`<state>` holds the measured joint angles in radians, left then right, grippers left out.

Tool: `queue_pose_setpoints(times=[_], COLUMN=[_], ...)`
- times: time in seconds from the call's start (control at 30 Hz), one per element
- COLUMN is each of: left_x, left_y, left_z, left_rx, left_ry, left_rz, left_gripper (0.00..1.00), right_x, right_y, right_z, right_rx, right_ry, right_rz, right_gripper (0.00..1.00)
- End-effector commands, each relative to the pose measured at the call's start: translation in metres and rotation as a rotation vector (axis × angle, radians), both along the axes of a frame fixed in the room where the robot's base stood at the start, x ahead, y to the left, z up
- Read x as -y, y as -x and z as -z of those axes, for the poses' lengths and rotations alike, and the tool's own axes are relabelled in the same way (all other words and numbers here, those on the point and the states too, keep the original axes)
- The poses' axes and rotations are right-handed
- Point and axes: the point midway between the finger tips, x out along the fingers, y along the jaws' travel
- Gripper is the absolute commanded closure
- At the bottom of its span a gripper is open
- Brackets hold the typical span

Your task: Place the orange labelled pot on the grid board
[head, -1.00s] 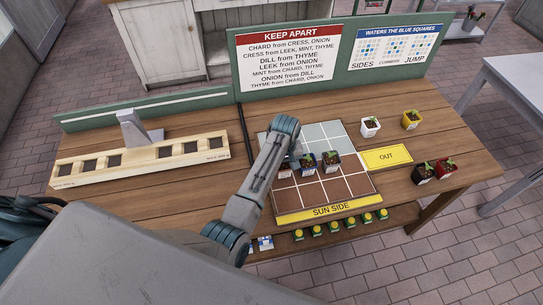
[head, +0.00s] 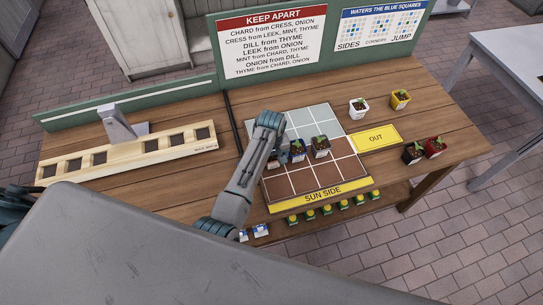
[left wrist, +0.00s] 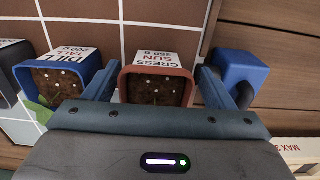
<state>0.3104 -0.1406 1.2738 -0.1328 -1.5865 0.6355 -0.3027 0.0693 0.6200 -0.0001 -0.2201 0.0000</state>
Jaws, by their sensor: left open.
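The terracotta-orange pot (left wrist: 155,90), with a white label reading CRESS SUN 350 g, holds dark soil. In the left wrist view it sits between the two blue fingers of my left gripper (left wrist: 157,82), which is open with a finger on each side. I cannot tell if either finger touches it. In the head view my arm mostly hides this pot and the gripper. The grid board (head: 304,183) lies on the table, with pale squares at the back and brown squares in front. A blue DILL pot (head: 297,152) and a dark grey pot (head: 320,147) stand on it.
A white pot (head: 359,107) and a yellow pot (head: 400,99) stand behind the yellow OUT plate (head: 376,137). A black pot (head: 412,153) and a red pot (head: 435,147) stand right of it. The wooden rack (head: 128,157) is at left. Signs stand behind.

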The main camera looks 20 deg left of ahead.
Motion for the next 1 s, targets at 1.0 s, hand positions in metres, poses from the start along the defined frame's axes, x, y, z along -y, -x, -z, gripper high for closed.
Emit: queue_pose_setpoints(times=[1.0], left_x=[0.0], left_y=[0.0], left_z=[-0.121], left_rx=[0.001], left_ry=[-0.001], left_rz=[0.0], left_gripper=[0.23], right_x=[0.012], right_y=[-0.003], right_z=[0.04], right_rx=[0.003], right_ry=[0.013], right_rz=[-0.004], right_gripper=[0.22])
